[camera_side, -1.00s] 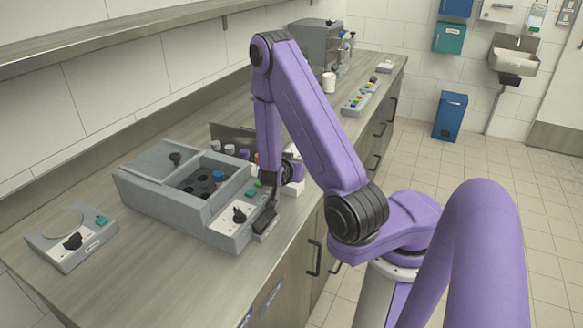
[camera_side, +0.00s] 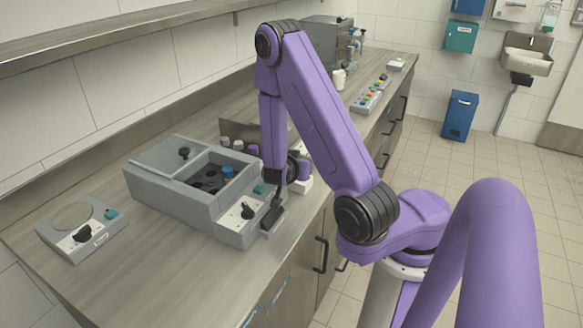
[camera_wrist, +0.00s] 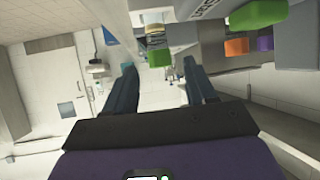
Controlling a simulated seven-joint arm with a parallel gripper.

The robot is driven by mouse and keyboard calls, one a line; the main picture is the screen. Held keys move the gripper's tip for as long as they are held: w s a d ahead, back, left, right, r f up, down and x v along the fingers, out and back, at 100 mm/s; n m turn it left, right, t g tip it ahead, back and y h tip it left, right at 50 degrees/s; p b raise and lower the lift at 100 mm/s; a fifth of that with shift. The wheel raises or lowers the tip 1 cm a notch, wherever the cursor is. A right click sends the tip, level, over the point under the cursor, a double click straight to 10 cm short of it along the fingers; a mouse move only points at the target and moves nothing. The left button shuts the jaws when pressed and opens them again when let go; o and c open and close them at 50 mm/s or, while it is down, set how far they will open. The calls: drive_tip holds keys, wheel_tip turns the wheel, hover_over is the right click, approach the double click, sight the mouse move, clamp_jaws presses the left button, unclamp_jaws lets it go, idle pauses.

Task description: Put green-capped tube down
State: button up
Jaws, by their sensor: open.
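My gripper (camera_side: 272,214) is low at the right front corner of a grey box-shaped machine (camera_side: 175,203), beside its control panel. In the wrist view my gripper (camera_wrist: 163,88) has its two dark fingers apart, with no tube visible between them. That view shows a green block (camera_wrist: 258,14) at the top right and a smaller green block (camera_wrist: 160,57) beyond the fingertips. I cannot tell whether either is the cap of the green-capped tube. A blue cap (camera_side: 228,172) stands in the machine's open well, among dark holes.
Several capped tubes stand behind the machine, near a white cap (camera_side: 238,145). Orange (camera_wrist: 236,46) and purple (camera_wrist: 264,43) caps show in the wrist view. A small device with a round plate (camera_side: 73,217) sits at the left. The front-left counter (camera_side: 160,275) is clear.

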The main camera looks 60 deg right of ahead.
drive_tip(key=v, duration=0.9)
